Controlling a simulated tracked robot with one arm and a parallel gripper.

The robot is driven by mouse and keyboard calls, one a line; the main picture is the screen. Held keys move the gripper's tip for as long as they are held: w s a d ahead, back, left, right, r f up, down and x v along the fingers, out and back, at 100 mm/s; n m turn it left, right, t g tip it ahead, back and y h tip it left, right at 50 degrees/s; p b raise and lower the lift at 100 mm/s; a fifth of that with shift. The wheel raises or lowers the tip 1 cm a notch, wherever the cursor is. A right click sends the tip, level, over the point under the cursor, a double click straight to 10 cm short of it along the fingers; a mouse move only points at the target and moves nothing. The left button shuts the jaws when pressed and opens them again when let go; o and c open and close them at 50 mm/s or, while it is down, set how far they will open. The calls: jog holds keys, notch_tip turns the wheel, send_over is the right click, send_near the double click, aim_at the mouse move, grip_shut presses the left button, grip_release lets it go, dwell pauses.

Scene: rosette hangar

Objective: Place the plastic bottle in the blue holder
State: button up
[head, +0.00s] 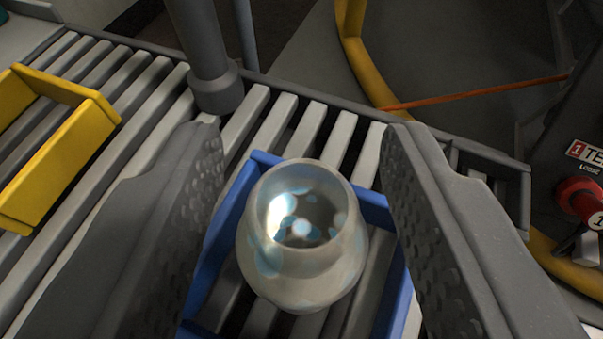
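The plastic bottle (300,264) is a pale, translucent round vessel with bluish patches and an open mouth facing my camera. It appears upright, within the outline of the blue holder (392,290), an open frame on the slatted conveyor. Slats show inside the frame around the bottle. I cannot tell whether the bottle's base touches the slats, as its lower part is hidden. My gripper (304,135) is open, with one grey finger to the left and one to the right of the bottle. Gaps show between both fingers and the bottle.
A yellow holder (62,160) sits on the conveyor (130,85) at the left. A grey post (205,50) rises behind the blue holder. A yellow rail (352,50) and orange rod lie beyond the conveyor. A dark box with a red knob (578,197) stands at the right.

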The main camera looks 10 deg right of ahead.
jog(key=shift+r, duration=0.1)
jog(key=shift+s+r, duration=0.15)
jog(key=shift+s, duration=0.15)
jog(key=p+v, duration=0.3)
jog(key=v, duration=0.8)
jog(key=shift+s, duration=0.2)
jog(key=shift+a, duration=0.15)
